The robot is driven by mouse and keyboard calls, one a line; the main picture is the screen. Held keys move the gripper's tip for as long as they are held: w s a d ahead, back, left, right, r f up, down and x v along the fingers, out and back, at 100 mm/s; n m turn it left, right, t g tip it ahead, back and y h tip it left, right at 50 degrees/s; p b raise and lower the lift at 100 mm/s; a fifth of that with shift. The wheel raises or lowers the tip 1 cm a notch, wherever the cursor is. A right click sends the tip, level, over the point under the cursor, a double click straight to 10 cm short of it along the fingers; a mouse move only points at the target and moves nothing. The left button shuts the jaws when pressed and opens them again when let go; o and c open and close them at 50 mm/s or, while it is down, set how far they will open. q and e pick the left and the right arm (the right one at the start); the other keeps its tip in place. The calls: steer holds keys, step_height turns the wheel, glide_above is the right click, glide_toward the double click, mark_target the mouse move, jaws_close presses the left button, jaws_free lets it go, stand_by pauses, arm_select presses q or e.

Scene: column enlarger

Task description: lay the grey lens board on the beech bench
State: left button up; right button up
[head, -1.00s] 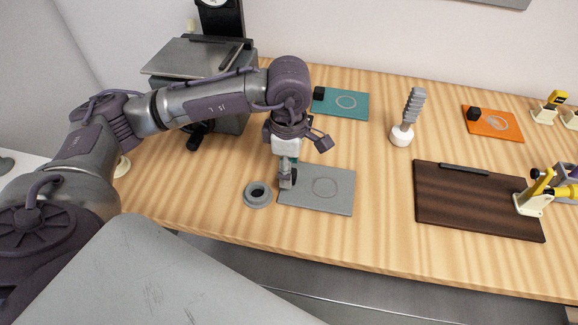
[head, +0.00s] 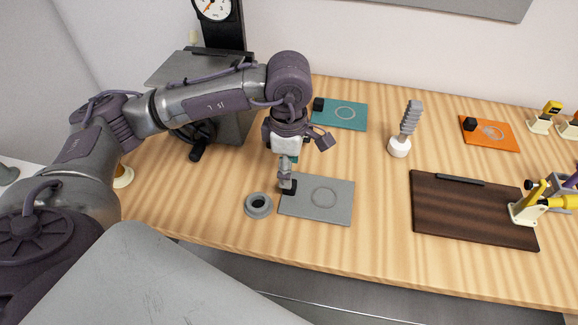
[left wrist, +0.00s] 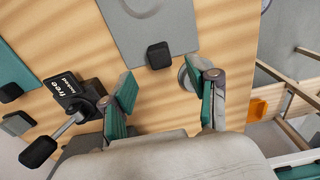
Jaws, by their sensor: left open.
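The grey lens board (head: 335,207), a flat plate with a ring mark and a black knob (head: 289,187) near its left edge, lies flat on the beech bench (head: 375,245). It also shows at the top of the left wrist view (left wrist: 178,30). My left gripper (head: 286,176) is just above the knob. In the left wrist view, its two green-padded fingers (left wrist: 164,82) are spread, with the knob (left wrist: 158,55) beyond their tips and a gap around it. Nothing is between the fingers. My right gripper is not in view.
A grey ring (head: 258,205) sits just left of the board. A teal board (head: 343,113), a white-based brush-like item (head: 399,147), a dark brown board (head: 465,215) and an orange board (head: 489,133) stand around. Bare bench lies right of the grey board.

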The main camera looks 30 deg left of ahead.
arm_select(q)
steer(key=shift+r+p, duration=0.6)
steer(key=shift+r, duration=0.7)
steer(key=shift+r, duration=0.1)
step_height(320, 180, up, 12)
steer(key=shift+s+f, duration=0.1)
steer(key=shift+f, duration=0.1)
stand_by(0.5)
